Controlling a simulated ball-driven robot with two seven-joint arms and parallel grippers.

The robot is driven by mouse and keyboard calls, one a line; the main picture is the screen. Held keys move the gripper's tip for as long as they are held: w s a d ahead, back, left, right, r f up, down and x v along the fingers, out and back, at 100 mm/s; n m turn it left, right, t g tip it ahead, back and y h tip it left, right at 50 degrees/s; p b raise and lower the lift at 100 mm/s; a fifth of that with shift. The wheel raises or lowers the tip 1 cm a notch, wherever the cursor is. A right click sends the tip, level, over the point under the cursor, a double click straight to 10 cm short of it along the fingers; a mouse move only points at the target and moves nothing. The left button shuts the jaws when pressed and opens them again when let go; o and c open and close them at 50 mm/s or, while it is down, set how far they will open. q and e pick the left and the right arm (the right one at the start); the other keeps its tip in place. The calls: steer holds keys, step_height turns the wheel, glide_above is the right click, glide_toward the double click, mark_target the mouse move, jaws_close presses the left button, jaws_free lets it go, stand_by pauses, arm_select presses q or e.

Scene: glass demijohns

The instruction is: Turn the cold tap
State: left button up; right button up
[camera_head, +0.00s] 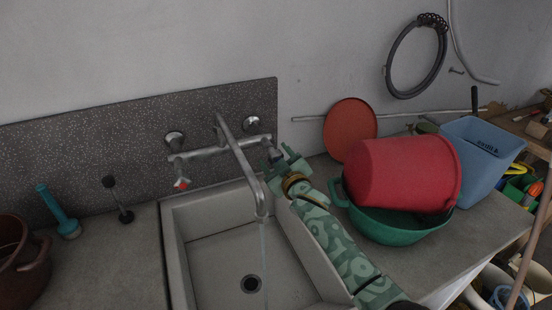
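The wall-mounted mixer (240,152) has a long spout over the sink, and a thin stream of water (264,245) falls from it. Its left handle (181,182) has a red mark. The cold tap (274,155) is the grey right-hand knob, partly hidden by my gripper. My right gripper (275,162), pale green, reaches up from the lower right with its fingertips at this knob. Its two fingers stand apart, one on either side of the knob; contact is not clear. My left gripper is not in view.
The pale sink (210,245) lies below the spout. A blue bin (482,150) is farther right.

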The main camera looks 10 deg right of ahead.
steer(key=shift+s, duration=0.1)
steer(key=shift+s+d, duration=0.1)
steer(key=shift+s, duration=0.3)
steer(key=s+d+p, duration=0.2)
steer(key=s+d, duration=0.1)
steer(key=s, duration=1.2)
